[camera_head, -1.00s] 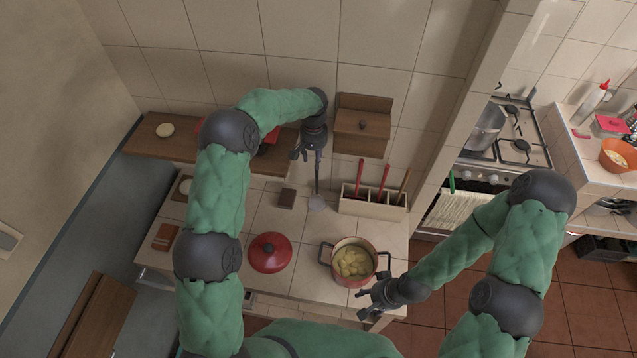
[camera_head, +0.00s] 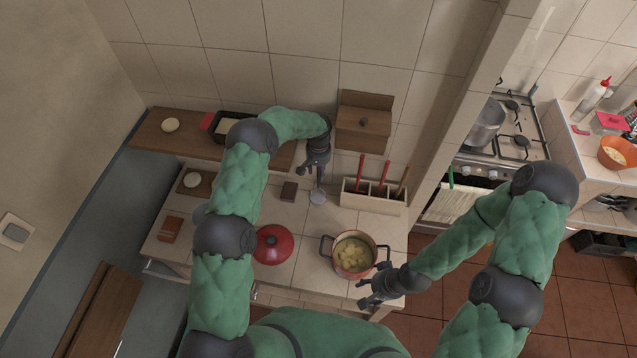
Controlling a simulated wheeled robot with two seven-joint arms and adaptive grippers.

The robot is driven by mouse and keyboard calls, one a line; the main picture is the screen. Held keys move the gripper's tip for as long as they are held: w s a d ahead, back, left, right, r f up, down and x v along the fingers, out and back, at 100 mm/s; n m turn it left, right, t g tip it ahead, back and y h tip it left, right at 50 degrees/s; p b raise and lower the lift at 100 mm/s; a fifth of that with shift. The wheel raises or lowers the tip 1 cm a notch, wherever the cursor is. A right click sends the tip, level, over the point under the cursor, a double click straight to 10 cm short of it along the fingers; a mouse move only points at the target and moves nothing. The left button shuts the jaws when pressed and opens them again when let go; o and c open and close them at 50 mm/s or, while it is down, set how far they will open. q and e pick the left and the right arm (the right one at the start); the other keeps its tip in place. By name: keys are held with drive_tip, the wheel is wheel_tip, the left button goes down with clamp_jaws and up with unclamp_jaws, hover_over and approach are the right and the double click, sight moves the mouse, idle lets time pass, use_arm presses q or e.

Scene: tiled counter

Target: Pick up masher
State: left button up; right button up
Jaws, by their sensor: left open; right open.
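A grey long-handled utensil with a rounded head (camera_head: 317,197) shows just below my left gripper (camera_head: 310,170), by the back of the counter. It may be the masher or a ladle; I cannot tell. My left gripper is open, close to its handle, and partly hides it. Red-handled utensils (camera_head: 384,174) stand in a cream holder (camera_head: 374,202) to the right; their heads are hidden, so one could be the masher. A red pot (camera_head: 355,272) of yellowish potato pieces stands at the front right. My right gripper (camera_head: 366,292) is open and empty at the pot's front right.
A red lid (camera_head: 273,244) lies left of the pot. A small dark block (camera_head: 289,191) sits left of the utensil. A wooden wall box (camera_head: 363,122) hangs above the holder. A black tray (camera_head: 235,125) is on the back shelf. Tiles between lid and holder are clear.

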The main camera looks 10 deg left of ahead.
use_arm(q)
drive_tip(key=shift+f, duration=0.1)
drive_tip(key=c, duration=0.9)
